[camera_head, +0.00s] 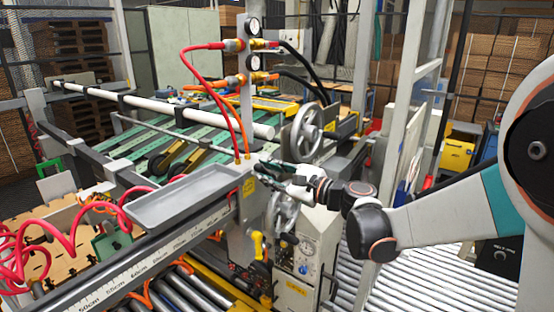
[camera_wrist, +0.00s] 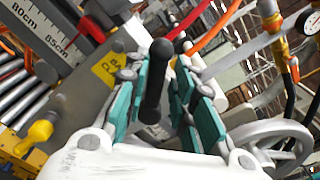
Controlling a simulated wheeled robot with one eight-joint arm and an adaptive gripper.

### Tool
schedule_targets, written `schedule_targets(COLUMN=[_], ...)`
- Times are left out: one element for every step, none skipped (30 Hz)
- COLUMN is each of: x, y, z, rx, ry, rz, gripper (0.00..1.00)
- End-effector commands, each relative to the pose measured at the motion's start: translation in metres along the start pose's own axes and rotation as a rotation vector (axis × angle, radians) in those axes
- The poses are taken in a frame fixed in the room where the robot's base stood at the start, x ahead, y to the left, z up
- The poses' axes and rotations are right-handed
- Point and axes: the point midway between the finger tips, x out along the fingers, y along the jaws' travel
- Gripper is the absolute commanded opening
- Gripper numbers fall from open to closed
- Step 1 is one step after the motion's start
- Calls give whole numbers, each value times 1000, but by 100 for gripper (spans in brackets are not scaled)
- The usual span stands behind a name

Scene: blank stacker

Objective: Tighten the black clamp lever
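The black clamp lever (camera_wrist: 155,85) stands in the middle of the wrist view, its rounded knob up and its lower end on a dark round base. My gripper (camera_wrist: 163,80) has its teal-padded fingers on either side of the lever. The fingers are apart, with a visible gap on the right side; whether the left pad touches the lever is unclear. In the head view my gripper (camera_head: 284,172) is at the machine's post, at the right end of the grey tray. There the lever is too small and covered to make out.
A grey tray (camera_head: 185,197) and a ruler rail lie left of my gripper. A large handwheel (camera_head: 306,132) stands just behind it, also in the wrist view (camera_wrist: 270,145). A yellow handle (camera_head: 258,245) hangs below. Red and black hoses run from gauges above.

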Motion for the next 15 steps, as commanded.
schedule_targets(x=[0, 0, 0, 0, 0, 0, 0, 0, 0, 0, 0, 0, 0, 0, 0], y=[-3, -5, -7, -9, -11, -13, -15, -16, -19, -21, -23, -25, -26, -28, -30], z=[-1, -2, -2, -2, -3, -3, -4, -5, -6, -6, -7, -9, -10, -11, -12], rx=[56, 93, 140, 177, 214, 262, 298, 335, 384, 420, 456, 504, 538, 572, 614], ry=[1, 1, 1, 0, 0, 0, 0, 0, 0, 1, 1, 1, 1, 1, 1], rz=[-1, -1, -1, -1, 0, 0, 0, 0, -1, -1, -1, -1, -2, -2, -1], gripper=[22, 22, 22, 22, 22, 22, 22, 22, 22, 22, 22, 22, 22, 22, 22])
